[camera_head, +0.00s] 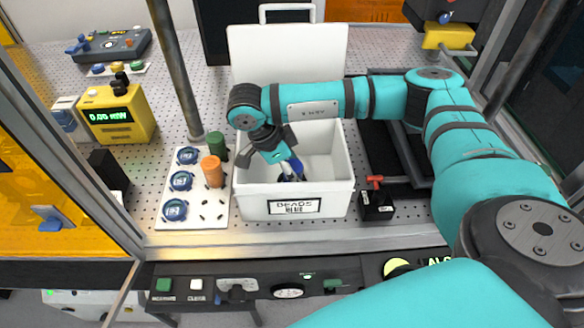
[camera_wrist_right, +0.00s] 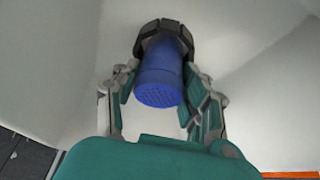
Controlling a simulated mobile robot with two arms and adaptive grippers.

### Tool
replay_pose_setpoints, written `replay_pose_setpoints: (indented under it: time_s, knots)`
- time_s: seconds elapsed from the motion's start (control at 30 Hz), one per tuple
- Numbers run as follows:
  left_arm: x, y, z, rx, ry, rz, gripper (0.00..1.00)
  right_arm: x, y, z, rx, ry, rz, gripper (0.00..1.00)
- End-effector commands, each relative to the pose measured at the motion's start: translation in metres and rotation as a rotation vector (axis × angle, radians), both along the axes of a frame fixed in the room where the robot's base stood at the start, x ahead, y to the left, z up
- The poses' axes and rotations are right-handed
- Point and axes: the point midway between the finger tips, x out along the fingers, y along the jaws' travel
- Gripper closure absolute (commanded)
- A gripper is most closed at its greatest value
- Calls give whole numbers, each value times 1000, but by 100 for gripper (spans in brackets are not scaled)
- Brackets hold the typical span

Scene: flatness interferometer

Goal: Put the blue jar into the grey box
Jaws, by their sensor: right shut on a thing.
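The blue jar (camera_wrist_right: 160,80) is a blue cylinder with a dark ribbed cap and a dotted end. My right gripper (camera_wrist_right: 165,95) is shut on it, with a finger on each side. In the head view the gripper (camera_head: 282,165) points down inside the grey box, and a part of the blue jar (camera_head: 296,166) shows beside the fingers. The grey box (camera_head: 252,208) is open, with its lid raised at the back and a label reading "BEADS BLUE" on its front. Whether the jar touches the box floor I cannot tell. My left gripper is not in view.
A white plate (camera_head: 167,214) with blue round pieces stands left of the box, with a green jar (camera_head: 216,144) and an orange jar (camera_head: 212,171) on it. A small black block with a red lever (camera_head: 376,205) stands to the right. A metal post (camera_head: 177,70) rises at the left.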

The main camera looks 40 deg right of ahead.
Motion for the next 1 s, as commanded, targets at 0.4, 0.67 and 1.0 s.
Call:
replay_pose_setpoints:
  time_s: [0.4, 0.67, 1.0]
  knots:
    - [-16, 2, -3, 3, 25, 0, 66, 0, 0, -1, 0, 0, 0, 33]
    - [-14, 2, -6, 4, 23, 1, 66, 2, 4, 7, 2, -4, 1, 33]
    - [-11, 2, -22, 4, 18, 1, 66, 12, 29, 74, 0, -7, 3, 33]
